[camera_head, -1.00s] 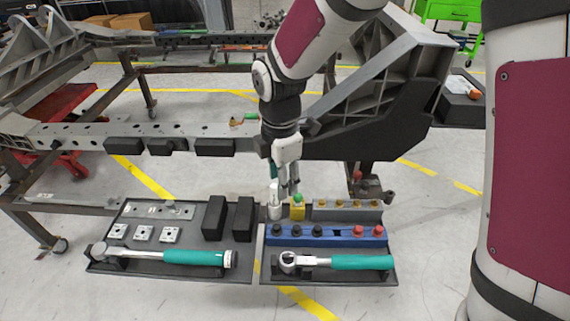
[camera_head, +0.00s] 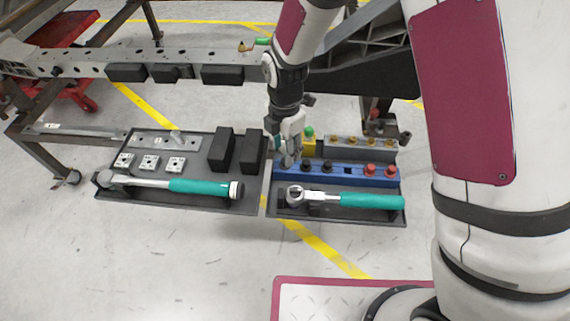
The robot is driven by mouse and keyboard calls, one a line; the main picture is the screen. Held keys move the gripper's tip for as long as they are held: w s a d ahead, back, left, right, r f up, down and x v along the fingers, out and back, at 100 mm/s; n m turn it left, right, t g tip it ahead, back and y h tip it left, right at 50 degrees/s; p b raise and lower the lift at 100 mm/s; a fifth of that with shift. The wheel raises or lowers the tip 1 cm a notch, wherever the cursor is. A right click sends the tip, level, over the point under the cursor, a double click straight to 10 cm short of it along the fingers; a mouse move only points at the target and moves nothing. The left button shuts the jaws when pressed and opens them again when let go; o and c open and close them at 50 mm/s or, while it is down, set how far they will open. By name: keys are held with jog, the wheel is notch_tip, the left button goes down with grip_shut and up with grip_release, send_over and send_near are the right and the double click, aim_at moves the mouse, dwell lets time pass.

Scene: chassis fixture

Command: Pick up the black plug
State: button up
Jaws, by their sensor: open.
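The blue rack (camera_head: 345,179) stands on the right tray and holds a row of plugs. Two black plugs (camera_head: 305,166) (camera_head: 327,167) stand upright in it, left of a dark empty slot. My gripper (camera_head: 288,161) is open, pointing down at the rack's left end, left of these plugs. The left end of the row, where another black plug stood in the earlier frame, is covered by my fingers. Whether the fingers are around that plug or above it I cannot tell.
Red plugs (camera_head: 370,170) stand at the rack's right end. A grey rack (camera_head: 360,150) with brass pieces and a yellow block with a green top (camera_head: 309,138) are behind. A ratchet (camera_head: 345,200) lies in front. Black blocks (camera_head: 221,149) stand on the left tray.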

notch_tip(320, 180, down, 5)
jog(key=shift+w+f+b, duration=0.1)
jog(key=shift+b, duration=0.6)
jog(key=shift+c, duration=0.4)
jog(key=c, duration=0.8)
